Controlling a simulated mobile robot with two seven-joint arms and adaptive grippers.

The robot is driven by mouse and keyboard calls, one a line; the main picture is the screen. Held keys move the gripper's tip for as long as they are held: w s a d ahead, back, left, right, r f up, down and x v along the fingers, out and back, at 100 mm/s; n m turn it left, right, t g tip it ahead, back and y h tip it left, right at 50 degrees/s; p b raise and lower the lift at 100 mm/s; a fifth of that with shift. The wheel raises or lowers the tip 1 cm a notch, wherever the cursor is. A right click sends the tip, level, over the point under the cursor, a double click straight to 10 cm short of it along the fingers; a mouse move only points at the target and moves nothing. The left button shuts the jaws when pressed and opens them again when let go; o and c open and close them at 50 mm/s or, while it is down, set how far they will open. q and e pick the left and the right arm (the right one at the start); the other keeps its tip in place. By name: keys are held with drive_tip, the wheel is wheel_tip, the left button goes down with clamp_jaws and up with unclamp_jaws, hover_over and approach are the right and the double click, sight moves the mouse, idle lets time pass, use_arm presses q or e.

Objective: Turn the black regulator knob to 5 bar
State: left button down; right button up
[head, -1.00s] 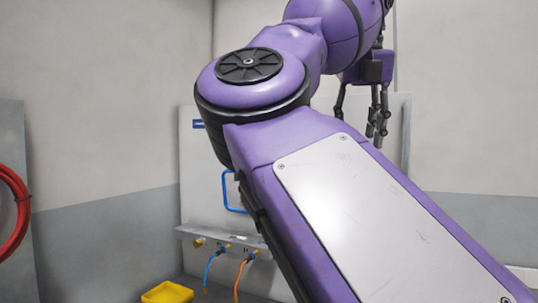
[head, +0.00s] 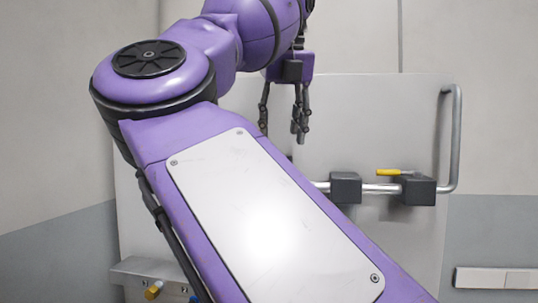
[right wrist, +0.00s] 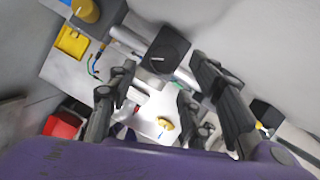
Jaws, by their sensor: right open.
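My right gripper (head: 282,115) hangs fingers down in front of the upper part of a grey panel (head: 375,125), apart from the pipework below it. In the right wrist view the right gripper (right wrist: 160,95) is open, with nothing between its fingers. I cannot make out the black regulator knob for certain. My right arm hides the middle of the panel in the head view. A dark block (right wrist: 168,48) sits on the silver pipe in the right wrist view, but I cannot tell whether it belongs to the regulator. No scale reading is legible. My left gripper is not in view.
In the head view a silver pipe (head: 382,188) carries a dark block (head: 345,187) and another with a yellow lever (head: 395,172). The pipe bends up at the right. A ledge with a brass fitting (head: 153,290) is low left. A yellow bin (right wrist: 72,42) shows in the wrist view.

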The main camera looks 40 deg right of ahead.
drive_tip(key=f, duration=0.2)
drive_tip(key=shift+d+f, duration=0.3)
drive_tip(key=shift+f, duration=0.05)
drive_tip(key=x, duration=0.3)
drive_tip(key=shift+w+f, duration=0.15)
drive_tip(key=shift+w, duration=0.15)
drive_tip(key=shift+w+f, duration=0.1)
drive_tip(key=shift+f, duration=0.1)
drive_tip(key=c, duration=0.5)
drive_tip(key=shift+d, duration=0.15)
drive_tip(key=c, duration=0.5)
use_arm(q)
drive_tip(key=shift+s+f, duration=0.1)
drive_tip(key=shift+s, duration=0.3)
